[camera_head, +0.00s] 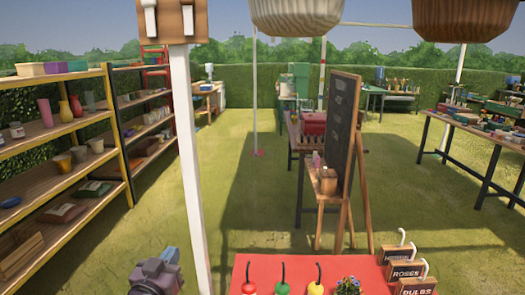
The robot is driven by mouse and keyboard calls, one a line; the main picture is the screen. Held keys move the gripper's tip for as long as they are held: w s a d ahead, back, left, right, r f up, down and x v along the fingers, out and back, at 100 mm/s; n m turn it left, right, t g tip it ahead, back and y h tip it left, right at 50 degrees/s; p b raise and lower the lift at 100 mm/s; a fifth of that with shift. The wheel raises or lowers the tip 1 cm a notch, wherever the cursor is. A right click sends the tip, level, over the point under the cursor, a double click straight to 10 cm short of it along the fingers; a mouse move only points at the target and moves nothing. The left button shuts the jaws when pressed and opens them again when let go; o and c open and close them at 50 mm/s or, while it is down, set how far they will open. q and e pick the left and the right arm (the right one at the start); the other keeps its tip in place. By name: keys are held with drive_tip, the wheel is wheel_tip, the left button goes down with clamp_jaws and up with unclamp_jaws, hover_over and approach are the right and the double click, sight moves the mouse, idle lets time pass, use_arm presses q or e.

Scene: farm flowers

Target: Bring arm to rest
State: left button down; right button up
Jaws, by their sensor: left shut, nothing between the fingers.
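My left gripper (168,256) shows at the bottom left of the head view, grey and partly cut off by the lower edge. It is shut and holds nothing. It is just left of the red table top (330,269), with grass behind it. My right gripper is not in view.
A white post (190,165) stands close by my left gripper. The red table bears several pieces with curved black stems, a small flower plant (347,286) and wooden signs (405,271). Shelves (60,145) line the left. A chalkboard (341,125) stands beyond. Open grass lies between.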

use_arm(q)
drive_tip(key=s+a+f+g+y, duration=0.1)
drive_tip(key=s+a+f+g, duration=0.2)
drive_tip(key=s+f, duration=0.9)
drive_tip(key=s+a+f+n+g+y, duration=0.1)
drive_tip(key=s+a+f+g+y, duration=0.1)
drive_tip(key=s+f, duration=1)
drive_tip(key=s+a+g, duration=0.1)
drive_tip(key=s, duration=0.1)
drive_tip(key=shift+s+a+f+g, duration=0.25)
drive_tip(key=shift+s+f+g, duration=0.1)
drive_tip(key=shift+g, duration=0.05)
